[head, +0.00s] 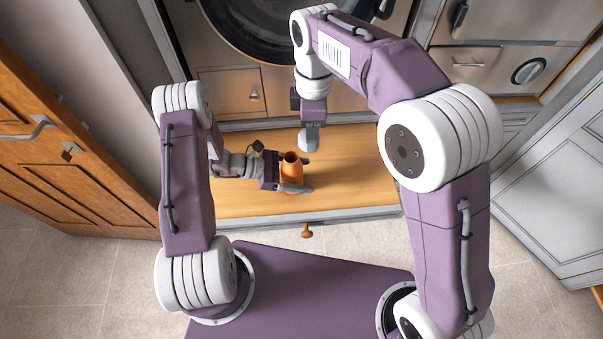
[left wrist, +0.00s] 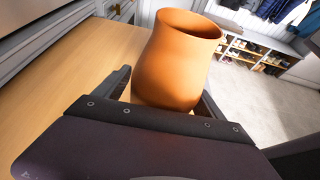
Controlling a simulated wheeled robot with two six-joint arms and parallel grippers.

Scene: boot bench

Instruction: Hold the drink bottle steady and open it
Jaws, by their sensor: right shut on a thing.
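The orange drink bottle (head: 291,172) stands near the front of the wooden bench top. Its open mouth faces up, with no cap on it. It also shows in the left wrist view (left wrist: 178,62), large and slightly tilted in the picture. My left gripper (head: 289,181) reaches in from the left, with its fingers on both sides of the bottle, shut on it. My right gripper (head: 309,140) points down just behind and right of the bottle, above the bench and apart from the bottle. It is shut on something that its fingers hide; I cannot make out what.
The wooden bench top (head: 350,175) is clear to the right of the bottle. Cabinets stand left and right. A shoe rack (left wrist: 262,52) shows at the back of the left wrist view.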

